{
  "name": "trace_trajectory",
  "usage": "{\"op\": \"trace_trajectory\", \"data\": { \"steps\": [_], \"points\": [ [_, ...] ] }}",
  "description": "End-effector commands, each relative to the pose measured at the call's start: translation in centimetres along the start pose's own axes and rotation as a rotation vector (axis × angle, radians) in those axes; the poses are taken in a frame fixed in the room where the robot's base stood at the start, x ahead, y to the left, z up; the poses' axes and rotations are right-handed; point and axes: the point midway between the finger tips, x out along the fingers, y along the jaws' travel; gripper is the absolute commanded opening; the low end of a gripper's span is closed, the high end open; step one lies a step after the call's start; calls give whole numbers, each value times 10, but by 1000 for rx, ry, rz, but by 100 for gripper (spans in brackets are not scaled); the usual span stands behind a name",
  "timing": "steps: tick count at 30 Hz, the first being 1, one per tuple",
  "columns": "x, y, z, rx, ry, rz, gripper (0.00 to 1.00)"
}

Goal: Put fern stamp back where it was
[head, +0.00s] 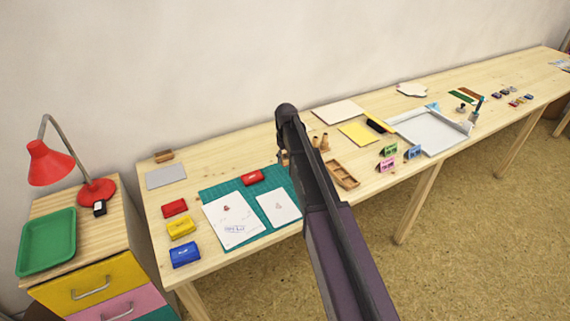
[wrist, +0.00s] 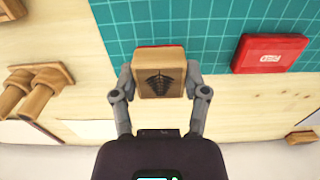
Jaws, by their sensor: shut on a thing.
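The fern stamp (wrist: 161,80) is a wooden block with a dark fern picture on the face toward the wrist camera. My gripper (wrist: 160,82) is shut on it, one finger on each side. A thin red strip shows along its far edge. In the wrist view it overlaps the edge of the green cutting mat (wrist: 180,20); I cannot tell how high it is. A red inkpad (wrist: 270,53) lies on the mat to its right. In the head view my arm hides most of the gripper and stamp. A wooden stamp tray (head: 341,174) stands right of the arm.
Wooden stamps (head: 320,142) stand close right of my arm. Two paper sheets (head: 230,219) (head: 279,207) lie on the mat (head: 262,239). Red (head: 175,207), yellow (head: 181,227) and blue (head: 185,255) pads line the left.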

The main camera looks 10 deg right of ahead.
Motion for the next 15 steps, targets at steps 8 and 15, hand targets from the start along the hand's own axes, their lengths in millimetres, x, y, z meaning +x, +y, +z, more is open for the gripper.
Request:
{"op": "trace_trajectory", "data": {
  "steps": [8, 15],
  "points": [
    [20, 2, -9, 0, 0, 0, 24],
    [35, 2, -9, -1, 0, 0, 24]
  ]
}}
